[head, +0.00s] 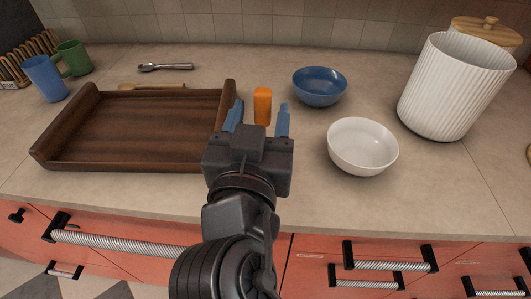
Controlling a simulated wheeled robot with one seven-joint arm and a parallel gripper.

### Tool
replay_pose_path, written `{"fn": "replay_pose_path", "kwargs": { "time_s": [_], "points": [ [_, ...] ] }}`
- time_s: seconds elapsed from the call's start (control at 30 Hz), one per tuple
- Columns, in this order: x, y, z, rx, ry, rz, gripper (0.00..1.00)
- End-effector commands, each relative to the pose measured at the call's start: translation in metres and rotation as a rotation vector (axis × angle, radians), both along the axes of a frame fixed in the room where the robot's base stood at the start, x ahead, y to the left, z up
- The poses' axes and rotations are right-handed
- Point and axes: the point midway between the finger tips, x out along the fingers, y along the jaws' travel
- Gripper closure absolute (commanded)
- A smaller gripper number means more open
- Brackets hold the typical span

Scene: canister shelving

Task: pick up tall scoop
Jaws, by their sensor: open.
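My gripper (259,115) is open, its two blue fingers spread and pointing away over the counter. An upright orange object (262,104) shows between and just beyond the fingertips; I cannot tell its depth from them or whether it touches them, and its lower part is hidden. No thing is clearly a tall scoop. A metal scoop-like utensil (167,67) lies flat at the back left, well away from my gripper. A wooden utensil (155,86) lies behind the tray, partly hidden by its rim.
A dark wooden tray (140,121) lies left of my gripper. A blue bowl (320,86) and a white bowl (363,147) stand to the right, then a ribbed white canister (455,87). A blue mug (45,78) and green mug (73,58) stand far left.

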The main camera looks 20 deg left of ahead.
Motion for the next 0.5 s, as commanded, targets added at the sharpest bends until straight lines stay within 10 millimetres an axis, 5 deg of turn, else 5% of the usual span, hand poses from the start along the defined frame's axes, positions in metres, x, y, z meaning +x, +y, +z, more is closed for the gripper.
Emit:
{"fn": "replay_pose_path", "kwargs": {
  "time_s": [0.2,0.5],
  "points": [
    [0.025,0.006,0.002,-0.001,0.000,-0.001,0.45],
    [0.027,0.007,0.001,0.000,0.001,0.000,0.48]
  ]
}}
